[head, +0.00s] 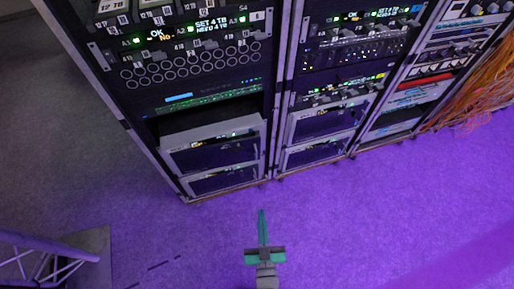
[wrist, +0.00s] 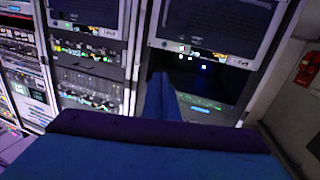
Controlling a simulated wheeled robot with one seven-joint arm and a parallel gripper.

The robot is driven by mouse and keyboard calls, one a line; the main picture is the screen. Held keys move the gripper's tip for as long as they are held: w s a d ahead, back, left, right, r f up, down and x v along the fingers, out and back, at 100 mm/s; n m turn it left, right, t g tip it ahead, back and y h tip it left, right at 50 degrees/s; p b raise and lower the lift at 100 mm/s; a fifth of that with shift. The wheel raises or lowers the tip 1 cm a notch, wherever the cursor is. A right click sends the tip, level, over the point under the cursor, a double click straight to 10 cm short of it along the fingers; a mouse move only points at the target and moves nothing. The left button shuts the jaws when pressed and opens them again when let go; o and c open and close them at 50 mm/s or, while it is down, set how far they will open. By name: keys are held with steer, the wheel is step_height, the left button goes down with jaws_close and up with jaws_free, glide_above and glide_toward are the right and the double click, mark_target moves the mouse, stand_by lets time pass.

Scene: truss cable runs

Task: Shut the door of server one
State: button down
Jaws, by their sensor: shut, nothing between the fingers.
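The left rack (head: 195,85) holds two grey-framed server doors low down, an upper one (head: 213,148) and a lower one (head: 222,178). The upper one stands out a little, with a dark gap above it. I cannot read which is server one. In the wrist view a grey-framed door (wrist: 215,25) shows beside a dark bay with small lights (wrist: 190,68). My gripper (head: 262,213) is shut and empty, over the floor in front of the left rack, apart from the doors. Its blue fingers (wrist: 160,95) also show in the wrist view, hiding part of the rack.
A middle rack (head: 325,100) and a right rack (head: 415,85) stand alongside, with orange cables (head: 485,90) at the far right. A truss piece on a grey base (head: 95,250) is at lower left. The purple floor in front is clear. A red box (wrist: 308,68) hangs on a wall.

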mark_target(255, 141)
steer(key=w+f+y, duration=0.1)
steer(key=w+f, duration=0.1)
steer(key=w, duration=0.8)
steer(key=w+a+f+n+y, duration=0.1)
steer(key=w+f, duration=0.1)
steer(key=w, duration=0.9)
steer(key=w+f, duration=0.3)
steer(key=w, duration=0.8)
steer(key=shift+a+y, duration=0.15)
steer(key=shift+y, duration=0.25)
steer(key=shift+w+a, duration=0.15)
steer(key=shift+w+a, duration=0.1)
steer(key=shift+w, duration=0.05)
